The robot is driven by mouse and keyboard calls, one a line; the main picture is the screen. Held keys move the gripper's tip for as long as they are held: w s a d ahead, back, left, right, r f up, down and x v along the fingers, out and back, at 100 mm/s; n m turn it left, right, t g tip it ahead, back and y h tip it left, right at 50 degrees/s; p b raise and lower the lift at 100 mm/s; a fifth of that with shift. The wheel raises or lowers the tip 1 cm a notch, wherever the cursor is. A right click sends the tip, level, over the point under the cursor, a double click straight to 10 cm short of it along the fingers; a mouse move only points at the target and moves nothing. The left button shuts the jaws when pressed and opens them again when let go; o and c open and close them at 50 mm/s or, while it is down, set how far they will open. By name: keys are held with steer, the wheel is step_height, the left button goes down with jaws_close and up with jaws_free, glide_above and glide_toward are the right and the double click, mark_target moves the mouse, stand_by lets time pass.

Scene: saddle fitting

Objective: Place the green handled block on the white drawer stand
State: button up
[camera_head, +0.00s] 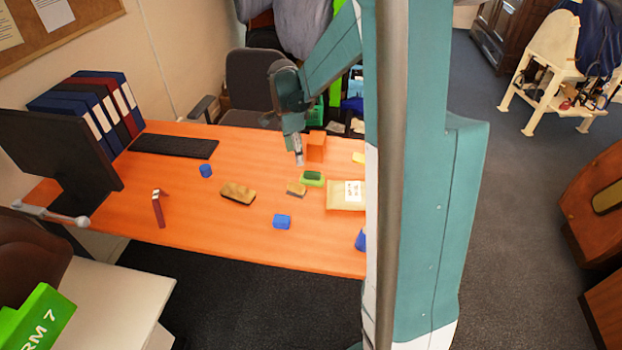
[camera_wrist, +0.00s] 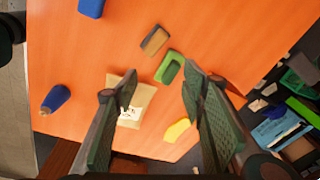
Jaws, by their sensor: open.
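The green handled block (camera_head: 313,179) lies on the orange desk (camera_head: 180,225), right of its middle. In the wrist view the green block (camera_wrist: 169,67) shows a raised green loop, between and beyond my fingertips, nearer the right one. My gripper (camera_head: 299,163) points down over the desk, behind and left of the block in the head view. In the wrist view my gripper (camera_wrist: 150,88) has its fingers wide apart with nothing held. The white drawer stand (camera_head: 105,298) is at the lower left, with its top partly bare; its drawers are not clear.
A tan and grey eraser (camera_head: 297,190) lies beside the green block. An orange block (camera_head: 316,147) stands behind it, and a padded envelope (camera_head: 344,195) lies right. A brush (camera_head: 238,194) and blue cube (camera_head: 282,222) are nearby. A large green lettered object (camera_head: 38,315) is by the stand.

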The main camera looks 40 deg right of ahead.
mark_target(311, 172)
steer(key=w+d+f+m, duration=0.1)
steer(key=d+f, duration=0.1)
steer(key=f, duration=0.1)
steer(key=w+d+f+m+g, duration=0.1)
steer(key=d+f+m, duration=0.1)
steer(key=f, duration=0.1)
steer(key=w+d+f+m, duration=0.1)
steer(key=d+f+m, duration=0.1)
steer(key=d+f, duration=0.1)
steer(key=shift+d+f+g, duration=0.1)
steer(key=shift+f+g, duration=0.2)
steer(key=shift+f, duration=0.25)
steer(key=shift+s+d+f+b, duration=0.1)
steer(key=shift+f+b, duration=0.05)
steer(key=shift+f, duration=0.5)
steer(key=shift+s+d+f+b, duration=0.1)
steer(key=shift+f+b, duration=0.05)
steer(key=shift+f, duration=0.45)
steer(key=shift+s+d+f+b, duration=0.15)
steer(key=shift+f+b, duration=0.1)
steer(key=shift+f, duration=0.6)
steer(key=shift+s+a+f+b, duration=0.1)
steer(key=shift+f+b, duration=0.1)
steer(key=shift+f, duration=0.7)
steer(key=shift+s+d+f+b, duration=0.15)
steer(key=shift+f+b, duration=0.1)
steer(key=shift+f, duration=0.6)
steer(key=c, duration=0.7)
steer(key=shift+r, duration=0.1)
steer(key=shift+c, duration=0.2)
